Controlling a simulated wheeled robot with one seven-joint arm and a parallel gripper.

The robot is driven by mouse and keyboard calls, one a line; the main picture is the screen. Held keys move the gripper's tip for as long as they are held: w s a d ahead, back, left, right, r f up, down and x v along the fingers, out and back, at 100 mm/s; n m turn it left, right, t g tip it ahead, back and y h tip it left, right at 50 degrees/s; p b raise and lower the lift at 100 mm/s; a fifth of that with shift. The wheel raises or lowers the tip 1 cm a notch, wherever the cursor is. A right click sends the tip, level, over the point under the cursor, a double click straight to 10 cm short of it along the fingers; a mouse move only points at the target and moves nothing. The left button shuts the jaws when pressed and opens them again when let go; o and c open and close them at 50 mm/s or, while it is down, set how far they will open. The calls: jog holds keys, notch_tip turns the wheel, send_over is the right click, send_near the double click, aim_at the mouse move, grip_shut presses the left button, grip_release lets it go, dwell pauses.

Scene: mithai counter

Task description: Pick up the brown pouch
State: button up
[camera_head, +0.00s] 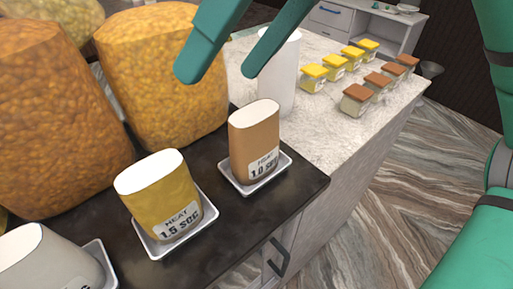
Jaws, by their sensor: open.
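The brown pouch (254,143) stands upright on a small white tray (279,172) near the right end of the dark counter. Its label reads "HEAT 1.0 SEC". My gripper (212,75) shows at the top of the picture with two teal fingers, apart and empty. The brown pouch is fully visible.
A yellow pouch (160,196) and a grey pouch (47,258) stand on trays to the left. Large bags of orange snacks (165,70) stand behind. A white cylinder (280,80) is close behind the brown pouch. Several small jars (357,99) stand on the pale counter.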

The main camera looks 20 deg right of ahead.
aim_at(251, 111)
jog(key=w+f+m+h, duration=0.1)
jog(key=f+h, duration=0.1)
jog(key=w+d+f+m+h, duration=0.1)
jog(key=f+h, duration=0.2)
jog(key=w+d+f+m+h, duration=0.1)
jog(key=w+f+h, duration=0.1)
jog(key=shift+d+f+m+g, duration=0.2)
jog(key=shift+f+m+g, duration=0.1)
jog(key=shift+f, duration=0.05)
jog(key=shift+h, duration=0.3)
notch_tip(251, 111, down, 6)
jog(key=shift+d+r, duration=0.1)
jog(key=shift+r, duration=0.05)
jog(key=f, duration=0.4)
jog(key=shift+s+d, duration=0.2)
jog(key=shift+w+f, duration=0.1)
jog(key=shift+f, duration=0.55)
jog(key=shift+c, duration=0.3)
jog(key=shift+d, duration=0.1)
jog(key=c, duration=1)
jog(key=shift+a, duration=0.2)
jog(key=shift+c, duration=0.2)
